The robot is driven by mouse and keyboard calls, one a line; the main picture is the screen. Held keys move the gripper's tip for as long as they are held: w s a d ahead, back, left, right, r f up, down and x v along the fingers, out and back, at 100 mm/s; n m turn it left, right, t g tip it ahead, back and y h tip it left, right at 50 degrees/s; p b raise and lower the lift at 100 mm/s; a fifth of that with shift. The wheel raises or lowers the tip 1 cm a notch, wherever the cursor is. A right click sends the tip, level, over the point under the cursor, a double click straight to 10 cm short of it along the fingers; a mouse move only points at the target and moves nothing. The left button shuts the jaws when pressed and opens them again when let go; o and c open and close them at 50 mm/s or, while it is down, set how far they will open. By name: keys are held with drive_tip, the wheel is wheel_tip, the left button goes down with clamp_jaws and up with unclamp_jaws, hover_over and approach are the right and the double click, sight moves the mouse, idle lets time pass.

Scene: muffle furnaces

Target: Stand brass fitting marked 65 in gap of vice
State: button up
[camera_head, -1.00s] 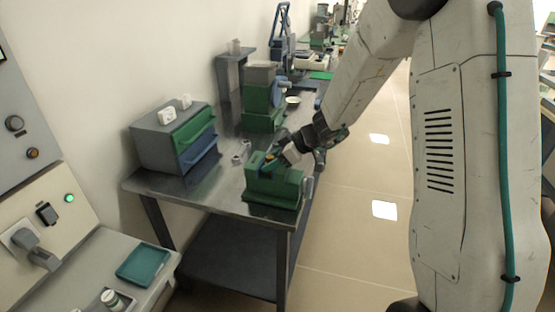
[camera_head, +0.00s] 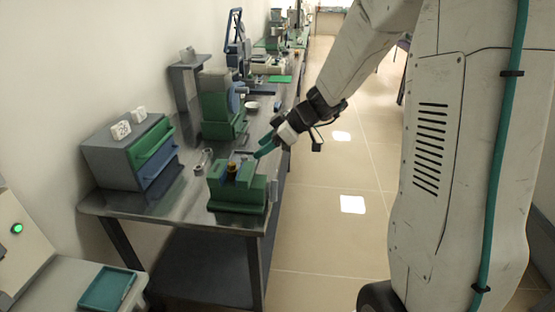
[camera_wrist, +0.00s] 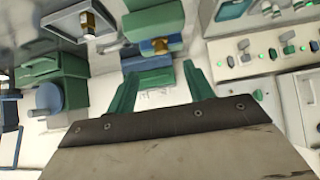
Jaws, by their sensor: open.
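The green vice (camera_head: 238,196) stands at the near end of the steel bench. A brass fitting (camera_head: 232,169) with a dark top looks upright in its gap, between the green jaws. Its marking is too small to read. In the wrist view the vice (camera_wrist: 152,20) is beyond my fingertips, with the brass-coloured fitting (camera_wrist: 161,45) beside a blue part. My gripper (camera_head: 265,149) is open, above and to the right of the vice, apart from the fitting.
A grey cabinet (camera_head: 112,160) with green and blue drawers stands left of the vice. A green machine (camera_head: 217,105) stands behind it. Small grey metal parts (camera_head: 203,160) lie between. A teal tray (camera_head: 106,288) is on the left counter. The floor right of the bench is clear.

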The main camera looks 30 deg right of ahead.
drive_tip(key=s+a+r+m+g+h, duration=0.15)
drive_tip(key=s+a+r, duration=0.25)
drive_tip(key=s, duration=0.4)
drive_tip(key=s+a+r+m+g+h, duration=0.15)
drive_tip(key=s+a+r, duration=0.25)
drive_tip(key=s, duration=0.5)
drive_tip(key=s+d+m+h, duration=0.2)
drive_tip(key=s+m, duration=0.2)
drive_tip(key=s, duration=0.4)
drive_tip(key=s+d+m+g+h, duration=0.1)
drive_tip(key=s+d+m+h, duration=0.1)
drive_tip(key=s, duration=0.6)
drive_tip(key=shift+d+r+m+h, duration=0.25)
drive_tip(key=shift+d+m+h, duration=0.25)
drive_tip(key=shift+m, duration=0.4)
drive_tip(key=shift+w, duration=0.1)
drive_tip(key=shift+d, duration=0.15)
